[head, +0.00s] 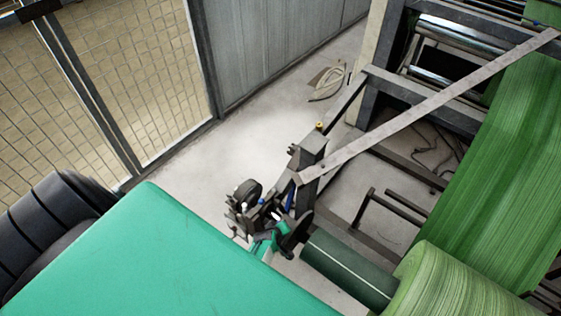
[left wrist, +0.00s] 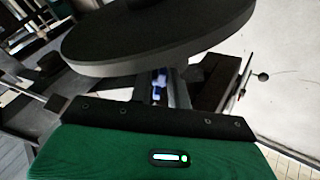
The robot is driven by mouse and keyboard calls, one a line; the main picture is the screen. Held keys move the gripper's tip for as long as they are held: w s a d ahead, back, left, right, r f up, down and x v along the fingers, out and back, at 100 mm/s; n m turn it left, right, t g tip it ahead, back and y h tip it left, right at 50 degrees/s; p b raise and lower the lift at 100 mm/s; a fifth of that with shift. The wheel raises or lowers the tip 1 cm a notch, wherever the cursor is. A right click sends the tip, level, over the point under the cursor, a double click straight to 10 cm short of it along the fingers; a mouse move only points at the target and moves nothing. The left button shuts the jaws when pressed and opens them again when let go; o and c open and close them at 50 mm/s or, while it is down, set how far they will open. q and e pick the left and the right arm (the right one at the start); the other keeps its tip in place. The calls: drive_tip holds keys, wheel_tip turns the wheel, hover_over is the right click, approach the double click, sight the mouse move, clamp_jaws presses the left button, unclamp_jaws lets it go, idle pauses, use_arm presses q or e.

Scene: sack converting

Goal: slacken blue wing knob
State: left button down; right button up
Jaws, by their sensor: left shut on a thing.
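The blue wing knob (left wrist: 158,80) shows in the left wrist view as a small blue piece below a large dark disc. My left gripper (left wrist: 161,88) is shut on it, with the fingers at either side hiding part of it. In the head view my left gripper (head: 277,217) is at the dark bracket at the end of the green roll's shaft. Small blue parts (head: 289,199) show there, but they are too small to tell the knob's shape or angle. My right gripper is not in view.
The dark disc (left wrist: 160,30) hangs close over my left fingers. A metal post (head: 312,155) and a slanted bar (head: 430,110) stand just beyond. The green roll (head: 450,285) is at right. A mesh fence (head: 140,70) is at left; pale floor (head: 215,160) lies clear between.

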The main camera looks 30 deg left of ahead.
use_arm(q)
drive_tip(key=c, duration=1.3)
unclamp_jaws()
drive_tip(key=shift+r, duration=0.1)
drive_tip(key=p+v, duration=1.1)
drive_tip(key=v, duration=0.2)
drive_tip(key=shift+s+r+p, duration=0.2)
drive_tip(key=shift+s+p, duration=0.05)
drive_tip(key=shift+p, duration=0.05)
